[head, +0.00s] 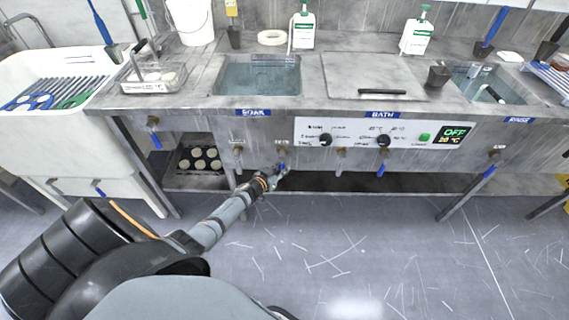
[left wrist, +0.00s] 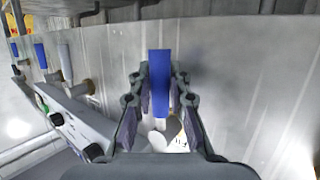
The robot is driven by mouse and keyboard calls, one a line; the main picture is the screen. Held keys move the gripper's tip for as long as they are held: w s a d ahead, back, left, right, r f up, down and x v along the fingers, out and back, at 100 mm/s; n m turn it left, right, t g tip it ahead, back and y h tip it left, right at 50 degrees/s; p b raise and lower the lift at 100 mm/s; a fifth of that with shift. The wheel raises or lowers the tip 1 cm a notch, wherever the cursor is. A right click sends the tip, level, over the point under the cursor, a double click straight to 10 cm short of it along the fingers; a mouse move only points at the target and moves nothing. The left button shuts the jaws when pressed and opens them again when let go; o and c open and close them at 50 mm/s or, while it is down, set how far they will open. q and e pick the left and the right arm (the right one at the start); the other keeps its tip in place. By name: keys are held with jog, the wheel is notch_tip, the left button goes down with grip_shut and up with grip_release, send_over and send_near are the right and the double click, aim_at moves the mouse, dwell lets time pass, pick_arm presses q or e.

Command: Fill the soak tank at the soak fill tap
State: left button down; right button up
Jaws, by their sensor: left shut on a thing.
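The soak tank (head: 259,77) is set in the steel bench, with a blue SOAK label (head: 253,112) on the bench front below it. It has water in it. Below its right side is a tap with a blue lever (head: 283,165). My left gripper (head: 277,173) is at this lever. In the left wrist view, the left gripper (left wrist: 160,98) is shut on the blue lever (left wrist: 160,75), its fingers on both sides. The tap body is mostly hidden by the gripper. My right gripper is in neither view.
A pale-levered tap (head: 238,152) is just left. The control panel (head: 384,134), with a display reading OFF, is to the right. The lidded bath (head: 370,76) and rinse tank (head: 487,84) are further right. A white sink (head: 45,120) stands left. The floor in front is clear.

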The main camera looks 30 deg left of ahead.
pick_arm(q)
jog(key=shift+s+r, duration=0.1)
jog(key=shift+r, duration=0.05)
jog(key=shift+a+m+p, duration=0.2)
jog(key=shift+m+p, duration=0.1)
jog(key=shift+p, duration=0.15)
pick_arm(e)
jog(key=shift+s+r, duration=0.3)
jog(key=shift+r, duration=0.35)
pick_arm(q)
jog(key=shift+f+g, duration=0.2)
jog(key=shift+g, duration=0.1)
jog(key=c, duration=1.5)
grip_release()
jog(key=v, duration=1.2)
jog(key=shift+d, duration=0.1)
